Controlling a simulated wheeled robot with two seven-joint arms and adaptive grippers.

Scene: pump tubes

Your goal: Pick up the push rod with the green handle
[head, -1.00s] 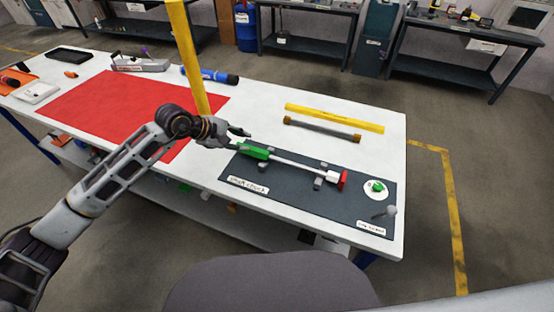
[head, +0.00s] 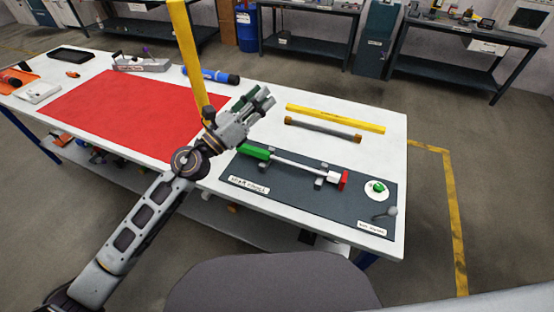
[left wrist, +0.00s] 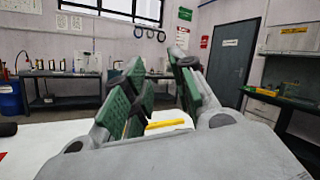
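The push rod with the green handle (head: 255,152) lies on the dark mat (head: 230,172) on the white table. Its thin pale shaft runs right to a white piece and a red end (head: 343,180), resting on small grey supports. My left gripper (head: 262,98) is above the table, up and behind the green handle, apart from it and empty. In the left wrist view its green-padded fingers (left wrist: 160,90) stand apart with a gap between them. My right gripper is not in view.
A yellow bar (head: 335,118) and a grey tube with brown ends (head: 322,131) lie behind the mat. A yellow post (head: 188,55) stands near my left arm. A red mat (head: 110,110) covers the left. A green part (head: 379,188) sits on a white disc.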

